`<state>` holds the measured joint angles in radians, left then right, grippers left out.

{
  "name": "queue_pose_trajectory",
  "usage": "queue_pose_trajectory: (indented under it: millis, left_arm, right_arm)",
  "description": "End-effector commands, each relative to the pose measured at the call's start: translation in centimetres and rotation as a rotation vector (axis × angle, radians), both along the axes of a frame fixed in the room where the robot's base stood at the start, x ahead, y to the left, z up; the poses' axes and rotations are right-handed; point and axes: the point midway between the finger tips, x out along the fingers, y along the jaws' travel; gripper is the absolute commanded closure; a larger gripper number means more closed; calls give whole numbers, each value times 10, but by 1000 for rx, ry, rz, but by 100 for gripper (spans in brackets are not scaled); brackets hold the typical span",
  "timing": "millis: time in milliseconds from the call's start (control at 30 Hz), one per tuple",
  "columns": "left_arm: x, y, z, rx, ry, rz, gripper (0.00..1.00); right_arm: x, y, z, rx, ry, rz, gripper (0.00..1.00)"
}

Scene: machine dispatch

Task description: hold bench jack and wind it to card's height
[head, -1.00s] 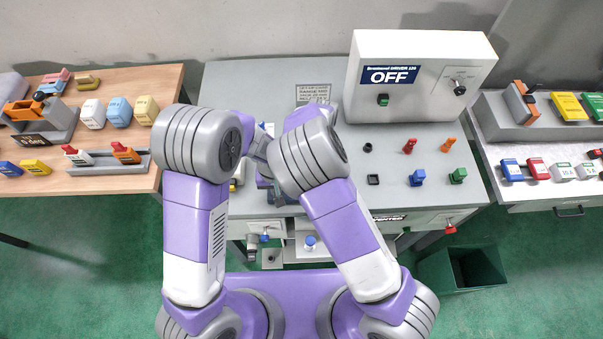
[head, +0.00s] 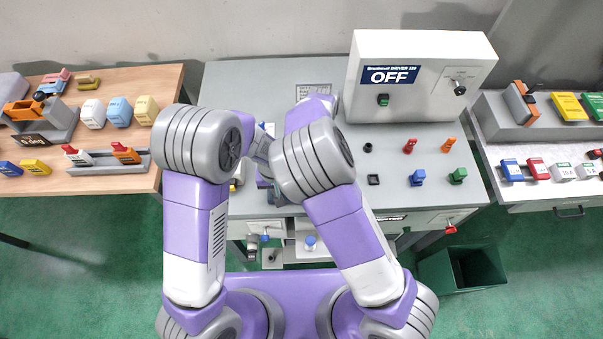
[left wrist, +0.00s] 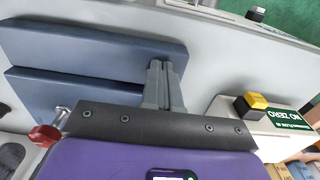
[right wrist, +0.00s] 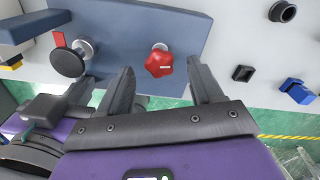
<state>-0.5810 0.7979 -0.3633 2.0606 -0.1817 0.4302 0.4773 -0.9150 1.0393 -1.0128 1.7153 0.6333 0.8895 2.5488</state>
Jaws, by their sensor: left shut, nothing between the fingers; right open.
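The bench jack shows in the left wrist view as two blue-grey plates (left wrist: 90,42), one beside the other. In the right wrist view it is a blue-grey body (right wrist: 125,25) with a red star knob (right wrist: 159,63) and a black round knob (right wrist: 70,62). My left gripper (left wrist: 163,66) is shut and empty, its fingers together at the end of the plates; contact cannot be told. My right gripper (right wrist: 160,68) is open, its fingers on either side of the red knob, not closed on it. In the head view my arms hide most of the jack. A printed card (head: 313,93) lies behind them.
A white driver box marked OFF (head: 420,75) stands at the back right of the grey bench. Coloured knobs (head: 417,177) stand in front of it. A wooden table (head: 120,85) with blocks is on the left, another table on the right. A green bin (head: 462,268) is on the floor.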

Motion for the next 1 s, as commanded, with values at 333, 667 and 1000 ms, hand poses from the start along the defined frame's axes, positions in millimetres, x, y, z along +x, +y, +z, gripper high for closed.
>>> queue_pose_trajectory:
  millis: [333,667,1000]
  left_arm:
    - [-4,2,-5,6,12,1,100]
    - [-4,2,-5,6,12,0,100]
    - [-4,2,-5,6,12,0,100]
  right_arm:
    - [0,0,0,0,0,24,34]
    - [1,6,1,2,2,594,34]
    - [-3,4,3,14,12,1427,34]
